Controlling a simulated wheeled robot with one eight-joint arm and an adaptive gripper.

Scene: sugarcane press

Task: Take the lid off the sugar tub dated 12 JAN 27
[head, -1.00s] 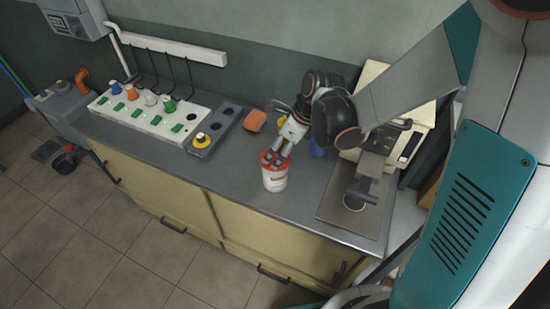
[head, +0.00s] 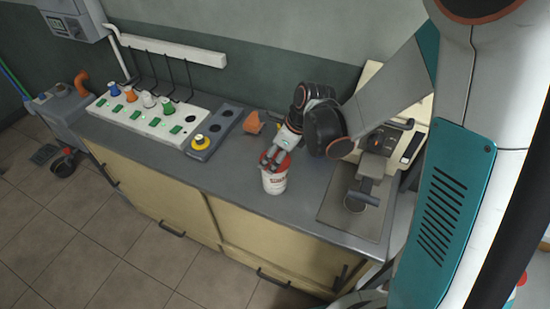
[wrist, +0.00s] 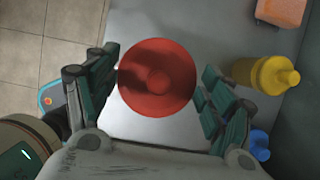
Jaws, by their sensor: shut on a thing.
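A white tub (head: 274,184) with red marks on its side stands upright near the front edge of the grey counter. The marks are too small to read as a date. Its round red lid (wrist: 157,80), with a small knob in the middle, fills the space between my fingers in the wrist view. My gripper (head: 272,163) points down at the tub's top and is shut on the lid, one finger on each side. The lid appears to sit on the tub, though I cannot tell whether there is a gap under it. The wrist view hides the tub's body beneath the lid.
A yellow bottle (wrist: 265,75), a blue item (wrist: 259,143) and an orange block (head: 254,122) are close by on the counter. A machine with a metal tray (head: 340,215) stands to the right. A white switch panel (head: 150,118) lies to the left.

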